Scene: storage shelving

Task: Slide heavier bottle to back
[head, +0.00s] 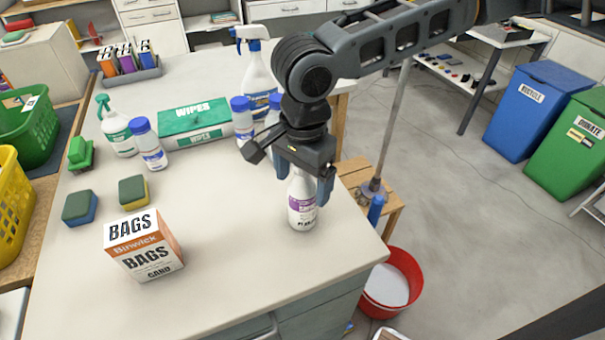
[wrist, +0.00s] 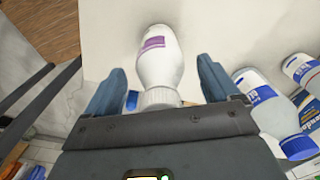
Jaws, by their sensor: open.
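A white bottle with a purple label (head: 302,204) stands upright near the right front edge of the table. My gripper (head: 305,178) is directly above it, pointing down, with its fingers on either side of the bottle's upper part. In the wrist view the same bottle (wrist: 161,62) lies between the two open fingers (wrist: 160,90), with a visible gap on each side. Other bottles stand farther back: a white bottle with a blue cap (head: 148,144), another blue-capped bottle (head: 243,123) and a spray bottle with a blue trigger (head: 258,72). A further blue cap is partly hidden by my arm.
A green wipes box (head: 195,124), a green-topped spray bottle (head: 116,128), sponges (head: 80,207) and a bags box (head: 145,247) are on the table (head: 225,230). The middle of the tabletop is clear. A red bucket (head: 392,285) stands on the floor beyond the right edge.

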